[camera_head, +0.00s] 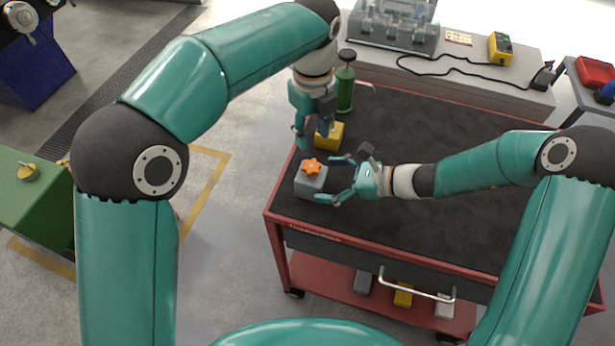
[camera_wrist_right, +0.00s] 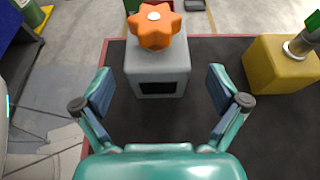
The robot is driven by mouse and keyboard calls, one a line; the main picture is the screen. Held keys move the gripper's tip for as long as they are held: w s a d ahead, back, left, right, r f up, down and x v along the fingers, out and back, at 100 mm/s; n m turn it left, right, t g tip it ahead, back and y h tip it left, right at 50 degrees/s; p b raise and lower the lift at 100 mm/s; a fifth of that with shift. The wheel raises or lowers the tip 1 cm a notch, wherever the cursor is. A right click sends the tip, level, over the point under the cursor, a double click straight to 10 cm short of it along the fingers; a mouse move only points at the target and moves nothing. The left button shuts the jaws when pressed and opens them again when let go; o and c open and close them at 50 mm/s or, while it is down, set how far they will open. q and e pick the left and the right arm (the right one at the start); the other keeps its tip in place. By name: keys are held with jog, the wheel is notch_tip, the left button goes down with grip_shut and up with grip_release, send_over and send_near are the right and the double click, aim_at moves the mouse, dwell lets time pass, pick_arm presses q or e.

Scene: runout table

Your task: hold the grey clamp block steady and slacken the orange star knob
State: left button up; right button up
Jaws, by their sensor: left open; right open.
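The grey clamp block (camera_head: 311,183) stands at the left edge of the dark table top, with the orange star knob (camera_head: 312,167) on its top. In the right wrist view the block (camera_wrist_right: 157,72) and the knob (camera_wrist_right: 154,27) lie straight ahead, between and just beyond the open fingers. My right gripper (camera_head: 331,180) is open beside the block, on its right, and its fingers look apart from it; it also shows in the right wrist view (camera_wrist_right: 150,95). My left gripper (camera_head: 312,138) is open, pointing down behind the block, near a yellow block. Neither gripper holds anything.
The yellow block (camera_head: 330,136) stands behind the grey one, partly hidden by my left gripper; it also shows in the right wrist view (camera_wrist_right: 283,66). A green bottle-like pump (camera_head: 345,88) stands farther back. The red-edged table (camera_head: 440,130) is clear to the right.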

aim_at(311, 179)
jog(key=shift+x, duration=2.2)
